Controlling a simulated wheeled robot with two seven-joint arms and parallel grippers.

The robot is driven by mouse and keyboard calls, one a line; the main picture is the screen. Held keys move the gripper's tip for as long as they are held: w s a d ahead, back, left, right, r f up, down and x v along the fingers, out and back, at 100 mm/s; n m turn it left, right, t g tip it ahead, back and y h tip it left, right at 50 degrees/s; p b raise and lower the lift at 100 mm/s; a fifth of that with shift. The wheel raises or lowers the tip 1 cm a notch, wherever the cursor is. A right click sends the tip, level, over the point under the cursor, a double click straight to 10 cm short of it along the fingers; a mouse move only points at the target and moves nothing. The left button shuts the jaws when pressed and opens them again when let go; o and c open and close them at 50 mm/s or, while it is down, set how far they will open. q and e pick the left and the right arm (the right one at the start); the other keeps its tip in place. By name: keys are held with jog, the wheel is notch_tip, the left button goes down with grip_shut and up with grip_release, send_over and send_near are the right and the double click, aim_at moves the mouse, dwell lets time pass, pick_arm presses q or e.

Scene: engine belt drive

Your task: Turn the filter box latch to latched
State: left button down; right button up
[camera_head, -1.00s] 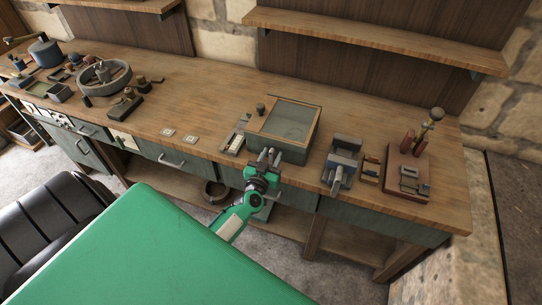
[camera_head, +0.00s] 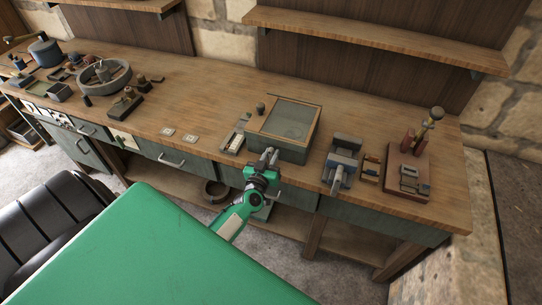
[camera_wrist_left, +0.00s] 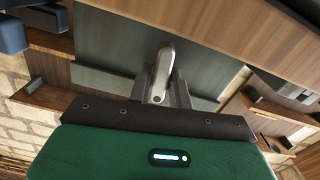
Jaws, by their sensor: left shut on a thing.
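The filter box (camera_head: 286,146) is a grey-green box with a wood-framed glass lid, standing near the front edge of the bench. My left gripper (camera_head: 269,156) is at the front face of the box, its fingers close together. In the left wrist view, my left gripper (camera_wrist_left: 166,92) is shut on the latch, a small grey part with a rounded end. The fingers hide most of the latch, so its exact angle is hard to tell. My right gripper is not in view.
A grey vise-like tool (camera_head: 342,166) stands right of the box, with a reddish board (camera_head: 407,184) holding small parts beyond it. A narrow tray (camera_head: 236,135) lies close on the left. Two small cards (camera_head: 190,138) lie farther left. A shelf (camera_head: 370,42) hangs above.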

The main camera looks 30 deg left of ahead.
pick_arm(q)
jog(key=n, duration=0.4)
jog(key=shift+a+f+n+b, duration=0.1)
jog(key=shift+n+b, duration=0.2)
jog(key=n+b, duration=0.1)
jog(key=n, duration=0.2)
jog(key=shift+a+f+n, duration=0.1)
jog(key=shift+n, duration=0.2)
jog(key=n+b, duration=0.1)
jog(key=n, duration=0.2)
jog(key=shift+s+f+n, duration=0.1)
jog(key=shift+f+n, duration=0.05)
jog(key=shift+n, duration=0.15)
jog(key=n+b, duration=0.1)
jog(key=n, duration=0.3)
jog(key=shift+a, duration=0.1)
jog(key=shift+n, duration=0.3)
jog(key=c, duration=1.4)
grip_release()
